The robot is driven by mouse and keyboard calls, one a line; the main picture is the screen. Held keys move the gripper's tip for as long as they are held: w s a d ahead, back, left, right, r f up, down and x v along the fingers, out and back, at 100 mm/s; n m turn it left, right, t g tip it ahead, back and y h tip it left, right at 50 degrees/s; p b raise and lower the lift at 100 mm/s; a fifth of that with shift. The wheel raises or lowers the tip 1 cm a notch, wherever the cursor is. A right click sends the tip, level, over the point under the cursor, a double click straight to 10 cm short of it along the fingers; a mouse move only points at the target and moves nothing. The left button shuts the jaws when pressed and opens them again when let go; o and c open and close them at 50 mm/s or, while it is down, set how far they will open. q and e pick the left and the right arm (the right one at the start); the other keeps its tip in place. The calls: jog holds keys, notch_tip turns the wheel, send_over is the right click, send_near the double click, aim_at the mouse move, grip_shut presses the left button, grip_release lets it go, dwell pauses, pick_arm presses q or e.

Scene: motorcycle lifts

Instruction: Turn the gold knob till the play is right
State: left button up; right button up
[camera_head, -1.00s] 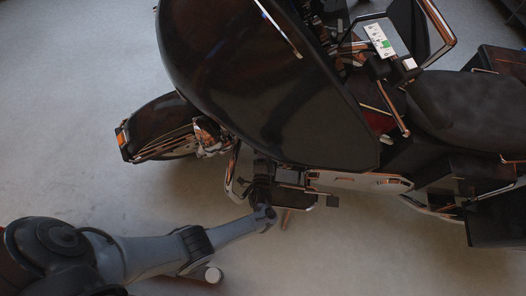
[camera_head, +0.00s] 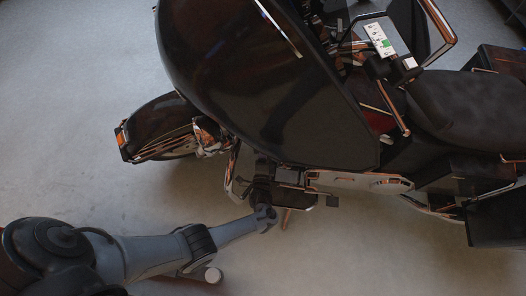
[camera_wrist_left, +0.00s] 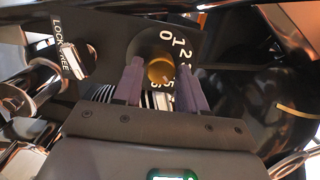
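The gold knob (camera_wrist_left: 160,70) shows in the left wrist view, set in a dark plate with a ring of white numbers, 0, 1 and 2 readable. My left gripper (camera_wrist_left: 160,66) has its two purple-grey fingers on either side of the knob. A gap shows between each finger and the knob, so it looks open. Whether the fingertips reach level with the knob is hard to tell. In the head view my left arm reaches the lower side of the black motorcycle (camera_head: 270,85); the knob cannot be made out there. My right gripper is out of view.
A silver lever (camera_wrist_left: 74,60) beside the words LOCK and FREE stands left of the dial. Chrome pipes (camera_wrist_left: 35,85) crowd the left, and a dark rounded part (camera_wrist_left: 270,100) lies to the right. The grey floor (camera_head: 60,80) is open around the motorcycle.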

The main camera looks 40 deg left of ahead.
pick_arm(q)
jog(key=shift+o, duration=1.3)
jog(key=p+v, duration=0.2)
jog(key=v, duration=0.8)
jog(key=shift+s+d, duration=0.25)
jog(key=shift+d, duration=0.05)
jog(key=shift+a+p, duration=0.1)
jog(key=shift+p, duration=0.2)
